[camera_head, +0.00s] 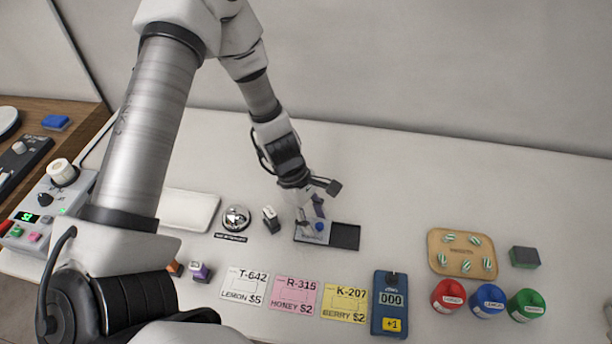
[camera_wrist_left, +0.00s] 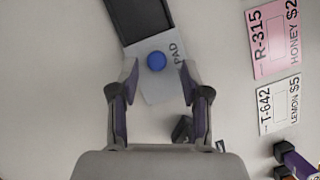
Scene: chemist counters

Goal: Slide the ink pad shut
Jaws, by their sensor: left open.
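The ink pad (camera_head: 344,236) lies on the counter in the head view, with its dark pad area uncovered at the right. Its grey lid with a blue knob (camera_head: 320,226) is at the left, partly behind my gripper. In the left wrist view the dark pad (camera_wrist_left: 138,16) is at the top and the grey lid (camera_wrist_left: 165,88) with the blue knob (camera_wrist_left: 156,61) is below it. My left gripper (camera_head: 312,216) is open over the lid. Its fingertips (camera_wrist_left: 159,82) are on either side of the lid, near the knob; contact cannot be told. My right gripper is not in view.
A small stamp (camera_head: 271,219) and a bell (camera_head: 236,218) stand left of the pad. Price cards (camera_head: 294,296) and a blue counter device (camera_head: 391,303) lie in front. A wooden tray (camera_head: 435,262) and coloured tubs (camera_head: 487,300) are at the right. The counter behind the pad is clear.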

